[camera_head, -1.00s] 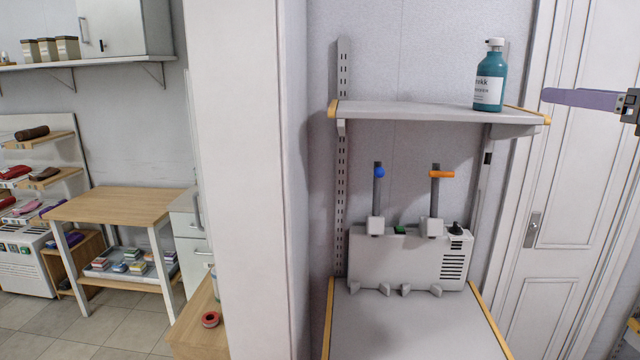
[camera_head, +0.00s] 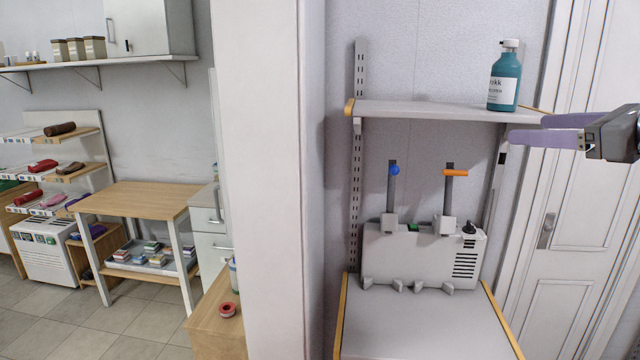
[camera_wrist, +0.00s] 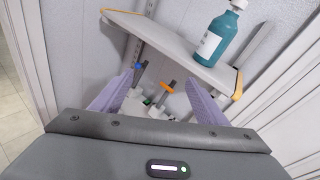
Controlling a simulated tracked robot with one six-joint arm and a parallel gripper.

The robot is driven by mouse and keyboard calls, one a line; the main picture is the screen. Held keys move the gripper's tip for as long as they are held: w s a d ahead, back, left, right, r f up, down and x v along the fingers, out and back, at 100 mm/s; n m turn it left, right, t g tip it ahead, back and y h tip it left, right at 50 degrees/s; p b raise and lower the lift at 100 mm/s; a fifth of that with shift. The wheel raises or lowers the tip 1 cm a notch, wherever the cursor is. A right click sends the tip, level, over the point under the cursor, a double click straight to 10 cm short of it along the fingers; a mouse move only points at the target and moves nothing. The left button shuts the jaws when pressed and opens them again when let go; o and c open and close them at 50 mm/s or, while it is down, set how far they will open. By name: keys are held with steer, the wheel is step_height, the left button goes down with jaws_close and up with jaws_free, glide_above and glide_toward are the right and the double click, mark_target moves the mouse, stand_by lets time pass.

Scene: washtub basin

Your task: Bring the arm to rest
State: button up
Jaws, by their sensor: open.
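My gripper (camera_head: 528,130) shows at the right edge of the head view, in front of the white door and close to the right end of the wall shelf. Its two purple fingers are apart with nothing between them. In the wrist view my gripper (camera_wrist: 158,97) points toward the shelf and the grey device below it. A teal bottle with a white cap (camera_head: 504,78) stands upright on the wall shelf (camera_head: 420,110). The bottle also shows in the wrist view (camera_wrist: 215,38), beyond the fingers and apart from them.
A grey device (camera_head: 410,258) with a blue-knobbed lever and an orange-handled lever stands on a lower surface (camera_head: 420,325). A white pillar (camera_head: 262,180) rises left of it. A wooden table (camera_head: 135,198) and stocked racks are farther left. Open floor (camera_head: 50,320) lies in front.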

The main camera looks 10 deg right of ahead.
steer(key=s+a+f+n+g, duration=0.3)
steer(key=a+f+n+g, duration=0.4)
steer(key=a+f+n, duration=0.9)
steer(key=s+a+f+n+g+h, duration=0.1)
steer(key=s+a+f+n+h, duration=0.1)
steer(key=s+a+f+n, duration=0.5)
steer(key=s+a+f+n+g+h, duration=0.1)
steer(key=s+a+f+n, duration=0.6)
steer(key=f, duration=0.7)
steer(key=shift+s+a+n+g+h, duration=0.3)
steer(key=shift+a+g+h, duration=0.1)
